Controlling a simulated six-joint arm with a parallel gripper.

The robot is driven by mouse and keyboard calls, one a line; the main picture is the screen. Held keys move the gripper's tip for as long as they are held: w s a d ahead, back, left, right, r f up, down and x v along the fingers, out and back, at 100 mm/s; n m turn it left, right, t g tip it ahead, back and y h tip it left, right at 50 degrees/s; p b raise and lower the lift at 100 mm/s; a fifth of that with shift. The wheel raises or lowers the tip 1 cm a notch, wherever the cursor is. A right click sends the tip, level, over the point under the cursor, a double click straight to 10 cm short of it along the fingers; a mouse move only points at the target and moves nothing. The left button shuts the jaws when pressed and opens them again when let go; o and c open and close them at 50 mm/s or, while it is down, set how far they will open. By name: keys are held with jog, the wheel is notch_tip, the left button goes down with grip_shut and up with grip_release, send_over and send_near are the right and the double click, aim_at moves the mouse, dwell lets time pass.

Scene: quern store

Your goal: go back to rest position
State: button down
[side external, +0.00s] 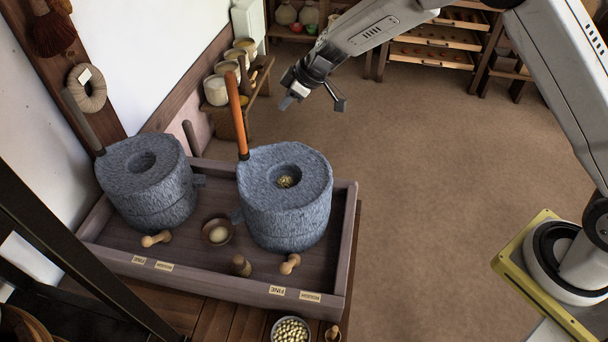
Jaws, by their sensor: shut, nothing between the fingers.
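My gripper (289,98) is at the upper middle of the side external view, above and behind the right-hand quern. It is shut and empty, apart from everything around it. The right-hand grey stone quern (285,210) has an upright orange handle (237,115) and some grain in its centre hole. The left-hand grey stone quern (152,190) has a grey handle leaning to the left, and its hole looks empty. Both querns stand in a wooden tray (190,280).
In the tray are a small bowl (217,231), wooden pegs (156,239) and labels. A bowl of pale balls (290,331) is in front. White pots (217,90) stand on a bench at the back left. The floor on the right (440,170) is clear.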

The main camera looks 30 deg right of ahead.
jog(key=shift+w+a, duration=4.6)
jog(key=shift+a, duration=0.9)
jog(key=shift+s+d, duration=0.55)
jog(key=shift+s, duration=6.15)
jog(key=s+d, duration=0.2)
jog(key=d, duration=1.5)
jog(key=shift+s+d, duration=0.15)
jog(key=shift+d, duration=0.2)
